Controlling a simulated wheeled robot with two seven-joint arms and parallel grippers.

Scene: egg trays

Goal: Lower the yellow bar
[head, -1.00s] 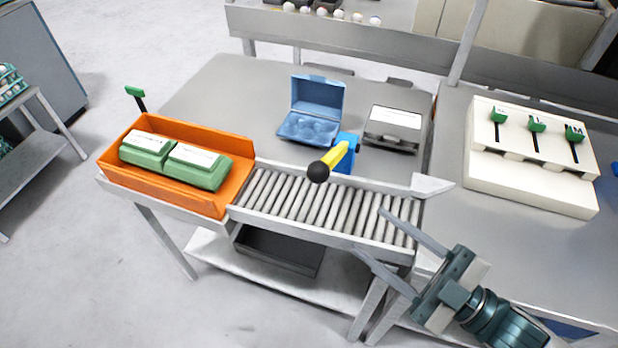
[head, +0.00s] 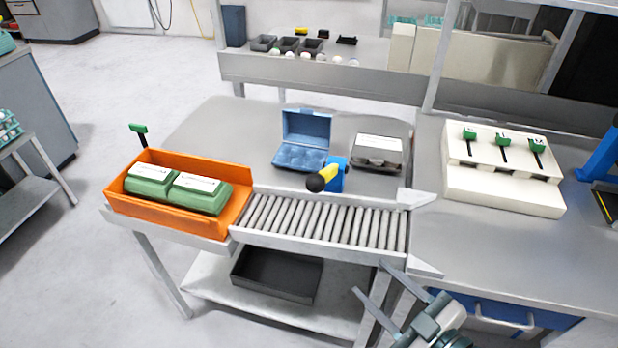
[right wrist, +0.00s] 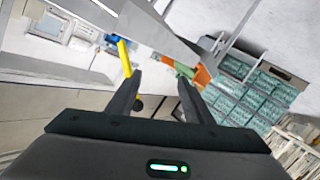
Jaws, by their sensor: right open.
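The yellow bar (head: 327,176) with a black ball end (head: 315,183) is mounted on a blue block (head: 338,172) behind the roller conveyor. It points toward the front left. It also shows in the right wrist view (right wrist: 124,58), beyond the fingers and left of centre. My right gripper (head: 375,282) is open and empty at the lower right of the head view. It is in front of the conveyor and apart from the bar. The right wrist view shows its two fingers (right wrist: 157,97) spread. My left gripper is not in view.
A roller conveyor (head: 325,222) runs right from an orange tray (head: 245,178) holding two green egg cartons (head: 199,192). An open blue carton (head: 301,157) and a grey carton (head: 378,153) lie behind. A white panel with green levers (head: 500,192) stands at right.

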